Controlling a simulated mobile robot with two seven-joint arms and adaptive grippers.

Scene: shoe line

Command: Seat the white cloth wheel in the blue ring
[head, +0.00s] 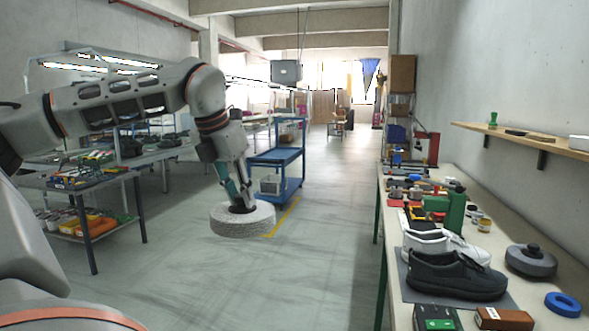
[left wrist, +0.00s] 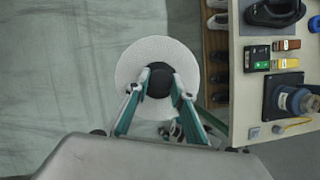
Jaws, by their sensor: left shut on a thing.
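The white cloth wheel (head: 242,222) is a thick pale disc with a black hub. My left gripper (head: 239,203) is shut on the hub from above and holds the wheel level over the open floor, left of the bench. In the left wrist view, the fingers of my left gripper (left wrist: 159,84) close on the black hub, with the white wheel (left wrist: 132,62) spread around it. The blue ring (head: 563,304) lies flat at the near right of the bench, well apart from the wheel. My right gripper is not in view.
The bench (head: 400,290) along the right wall carries a black shoe (head: 455,274), white shoes (head: 440,243) behind it, a grey wheel with a black knob (head: 531,262) and small boxes. A blue cart (head: 278,158) stands behind my left arm. The floor between is clear.

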